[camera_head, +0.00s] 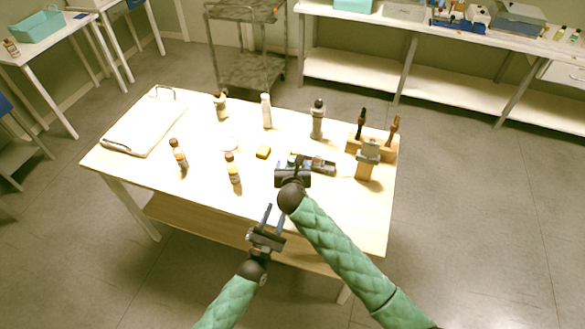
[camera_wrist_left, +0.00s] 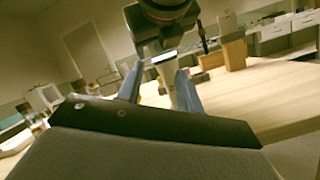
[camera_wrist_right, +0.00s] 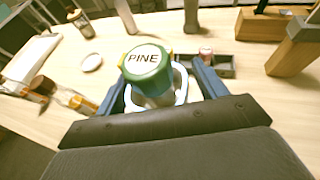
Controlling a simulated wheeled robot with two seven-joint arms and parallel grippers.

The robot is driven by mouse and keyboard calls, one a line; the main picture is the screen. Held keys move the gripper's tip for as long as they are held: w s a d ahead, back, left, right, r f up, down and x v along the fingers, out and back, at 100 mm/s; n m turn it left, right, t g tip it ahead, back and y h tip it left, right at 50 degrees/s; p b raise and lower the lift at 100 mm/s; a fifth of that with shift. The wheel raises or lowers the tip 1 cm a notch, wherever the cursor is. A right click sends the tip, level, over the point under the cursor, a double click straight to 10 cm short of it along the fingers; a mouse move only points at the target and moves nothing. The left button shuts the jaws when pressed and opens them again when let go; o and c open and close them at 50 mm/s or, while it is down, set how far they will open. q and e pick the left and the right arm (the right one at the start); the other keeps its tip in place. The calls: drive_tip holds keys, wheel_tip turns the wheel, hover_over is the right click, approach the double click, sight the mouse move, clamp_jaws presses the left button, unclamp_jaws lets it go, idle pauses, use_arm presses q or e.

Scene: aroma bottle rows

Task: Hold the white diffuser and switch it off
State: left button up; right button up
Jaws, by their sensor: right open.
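A round green cap with a white top lettered PINE (camera_wrist_right: 147,62) shows between the fingers of my right gripper (camera_wrist_right: 165,88) in the right wrist view. A pale body and a white curved rim (camera_wrist_right: 181,84) show below and behind it; I cannot tell if this is the white diffuser. In the head view, my right gripper (camera_head: 292,165) is open over this spot and mostly hides it. My left gripper (camera_head: 270,217) is open and empty, lower, by the table's front edge. In the left wrist view, a pale object (camera_wrist_left: 166,72) shows beyond its fingers, partly hidden by my right gripper.
A tall white bottle (camera_head: 266,112) and a grey bottle (camera_head: 317,120) stand at the back. A yellow block (camera_head: 263,151), a dark tray (camera_head: 322,167) and a brown bottle (camera_head: 233,172) are close by.

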drive_tip(key=c, duration=1.1)
use_arm(q)
clamp_jaws()
use_arm(e)
drive_tip(key=shift+s+f, duration=0.15)
idle(2.7)
